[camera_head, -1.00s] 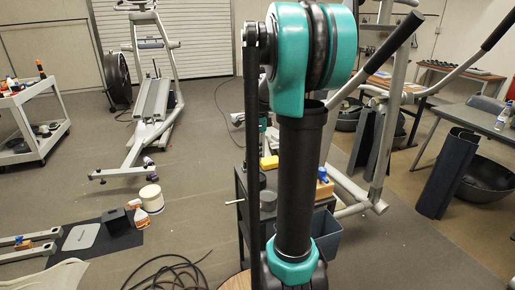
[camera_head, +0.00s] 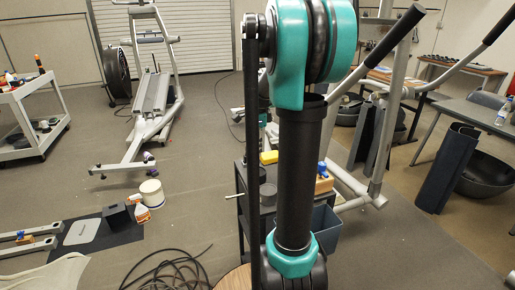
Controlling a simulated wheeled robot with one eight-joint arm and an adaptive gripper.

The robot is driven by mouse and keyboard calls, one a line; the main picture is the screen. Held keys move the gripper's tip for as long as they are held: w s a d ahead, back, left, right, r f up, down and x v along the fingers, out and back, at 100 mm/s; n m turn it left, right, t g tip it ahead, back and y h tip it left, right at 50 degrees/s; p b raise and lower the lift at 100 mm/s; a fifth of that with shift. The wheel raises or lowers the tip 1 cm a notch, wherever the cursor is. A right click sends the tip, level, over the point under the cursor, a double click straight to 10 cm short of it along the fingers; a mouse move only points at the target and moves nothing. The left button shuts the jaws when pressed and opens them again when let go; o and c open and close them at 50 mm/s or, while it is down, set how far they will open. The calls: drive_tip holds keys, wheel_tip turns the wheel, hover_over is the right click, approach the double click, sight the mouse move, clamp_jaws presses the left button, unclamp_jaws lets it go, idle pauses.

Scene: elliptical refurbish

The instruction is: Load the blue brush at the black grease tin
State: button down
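A small dark cart (camera_head: 243,188) stands behind my black and teal arm, which hides its middle. A dark round tin (camera_head: 268,194) sits on the cart's top, just left of the arm; it may be the black grease tin, but its contents cannot be seen. A small blue item (camera_head: 322,169) shows at a wooden block (camera_head: 323,184) on the cart's right side. It may be the blue brush, but it is too small to be sure. My gripper is not in view.
A yellow item (camera_head: 269,157) lies on the cart and a grey-blue bin (camera_head: 326,229) hangs at its side. A coiled cable (camera_head: 165,268) lies on the floor in front. An elliptical frame (camera_head: 376,150) stands behind right. A white bucket (camera_head: 151,192) and orange-white bottle (camera_head: 142,212) stand left.

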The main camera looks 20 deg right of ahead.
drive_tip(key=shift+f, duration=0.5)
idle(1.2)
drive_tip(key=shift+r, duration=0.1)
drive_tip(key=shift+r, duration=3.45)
